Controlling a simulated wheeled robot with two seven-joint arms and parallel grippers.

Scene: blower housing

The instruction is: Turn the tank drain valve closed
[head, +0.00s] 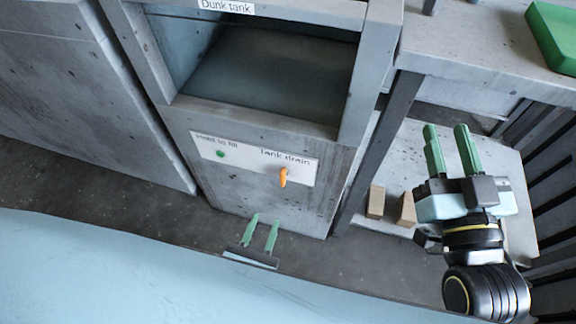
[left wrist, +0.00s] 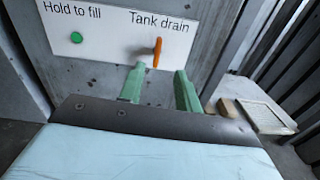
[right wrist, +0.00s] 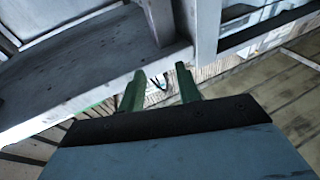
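The orange drain valve handle (head: 283,177) is on the white label plate (head: 240,158) under "Tank drain", on the front of the dunk tank. It also shows in the left wrist view (left wrist: 157,52), pointing roughly up and down. My left gripper (head: 264,219) is open and empty, below and in front of the handle and apart from it. Its green fingers show in the left wrist view (left wrist: 160,82) just under the handle. My right gripper (head: 446,128) is open and empty at the right, beside the bench and far from the valve.
A green button (head: 220,154) marked "Hold to fill" is left of the valve. A grey bench (head: 480,50) with a green object (head: 555,35) stands right. Two brown blocks (head: 376,202) lie on its lower shelf. The floor before the tank is clear.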

